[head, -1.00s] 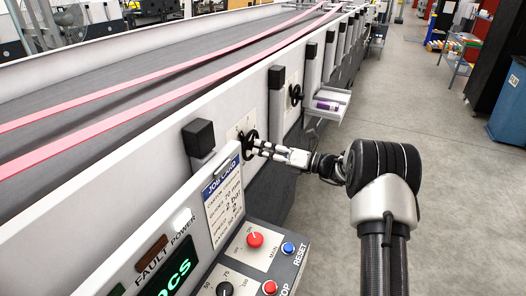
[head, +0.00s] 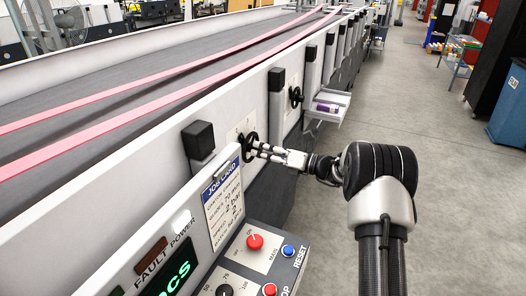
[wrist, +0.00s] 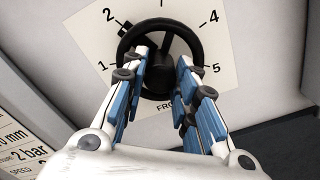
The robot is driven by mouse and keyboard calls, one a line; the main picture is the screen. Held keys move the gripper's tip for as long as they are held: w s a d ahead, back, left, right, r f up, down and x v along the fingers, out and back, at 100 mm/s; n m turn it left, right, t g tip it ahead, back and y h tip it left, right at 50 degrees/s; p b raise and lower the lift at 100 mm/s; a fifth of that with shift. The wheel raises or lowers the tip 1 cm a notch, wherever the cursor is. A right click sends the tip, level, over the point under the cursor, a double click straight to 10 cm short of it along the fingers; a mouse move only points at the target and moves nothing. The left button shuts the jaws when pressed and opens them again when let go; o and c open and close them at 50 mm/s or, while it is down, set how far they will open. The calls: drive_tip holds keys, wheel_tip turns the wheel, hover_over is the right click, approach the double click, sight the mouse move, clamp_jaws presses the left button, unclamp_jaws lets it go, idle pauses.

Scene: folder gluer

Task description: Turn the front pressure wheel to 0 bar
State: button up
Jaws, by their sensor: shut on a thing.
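The front pressure wheel (wrist: 203,47) is a black handwheel on a white dial plate (wrist: 222,82) numbered 1 to 5, with a label partly hidden behind my gripper. A dark block on its rim sits beside the 2. The wheel (head: 249,139) also shows on the machine's side panel in the head view. My gripper (wrist: 162,60) is shut on the wheel, its two blue-padded fingers reaching over the lower rim on either side of the hub. It comes in from the right in the head view (head: 259,148). The fingers hide the lower part of the wheel.
A second black wheel (head: 296,97) sits farther along the panel, near a small tray (head: 331,104) with a purple item. A job card (head: 223,203) reading 2 bar and a control panel (head: 262,247) with red and blue buttons stand nearest.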

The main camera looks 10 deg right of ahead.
drive_tip(key=shift+c, duration=0.6)
drive_tip(key=shift+n, duration=0.3)
drive_tip(key=n+b, duration=1)
drive_tip(key=n, duration=0.9)
drive_tip(key=shift+n, duration=0.3)
drive_tip(key=o, duration=1.1)
